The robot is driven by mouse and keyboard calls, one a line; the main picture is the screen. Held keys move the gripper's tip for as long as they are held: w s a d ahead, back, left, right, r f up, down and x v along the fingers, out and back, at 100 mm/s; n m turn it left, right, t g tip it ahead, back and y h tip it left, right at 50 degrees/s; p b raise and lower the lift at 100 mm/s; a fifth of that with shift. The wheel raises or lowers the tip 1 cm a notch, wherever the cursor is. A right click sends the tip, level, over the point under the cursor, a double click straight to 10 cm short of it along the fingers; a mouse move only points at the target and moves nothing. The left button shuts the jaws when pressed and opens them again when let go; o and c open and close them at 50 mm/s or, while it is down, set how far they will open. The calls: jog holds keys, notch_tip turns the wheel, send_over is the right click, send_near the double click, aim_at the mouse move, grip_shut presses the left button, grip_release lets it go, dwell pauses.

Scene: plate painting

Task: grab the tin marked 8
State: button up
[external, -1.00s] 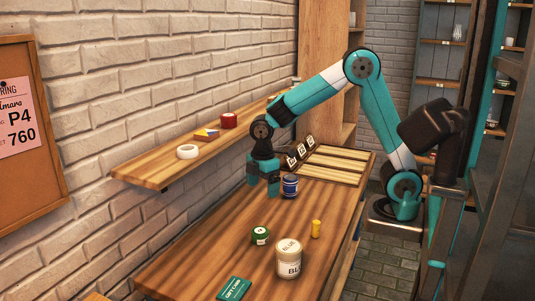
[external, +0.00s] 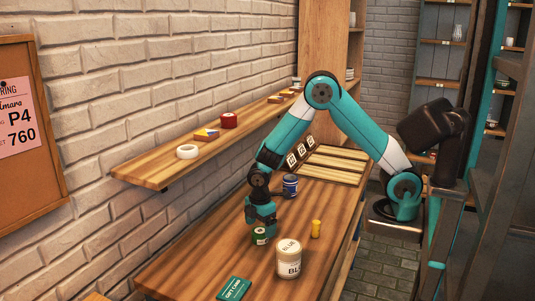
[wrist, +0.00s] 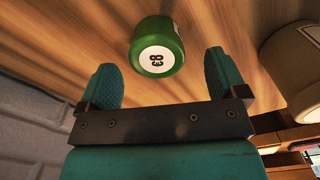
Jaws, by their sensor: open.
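A small green tin (external: 260,238) stands on the wooden table near its middle. In the wrist view the green tin (wrist: 172,35) shows a round white label whose dark mark looks like an 8, turned on its side. My gripper (external: 261,222) is right above the tin in the external view and hides part of it. In the wrist view my gripper (wrist: 159,62) is open, with one finger to each side of the tin and visible gaps between.
A dark blue tin (external: 290,186) stands farther back. A green gift card (external: 234,289) lies in front. A wall shelf (external: 150,172) runs along the left.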

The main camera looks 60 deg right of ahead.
aim_at(260, 230)
notch_tip(260, 230, down, 4)
jog(key=shift+w+r, duration=0.1)
jog(key=shift+r, duration=0.15)
jog(key=shift+c, duration=0.5)
jog(key=c, duration=1)
jog(key=shift+r, duration=0.1)
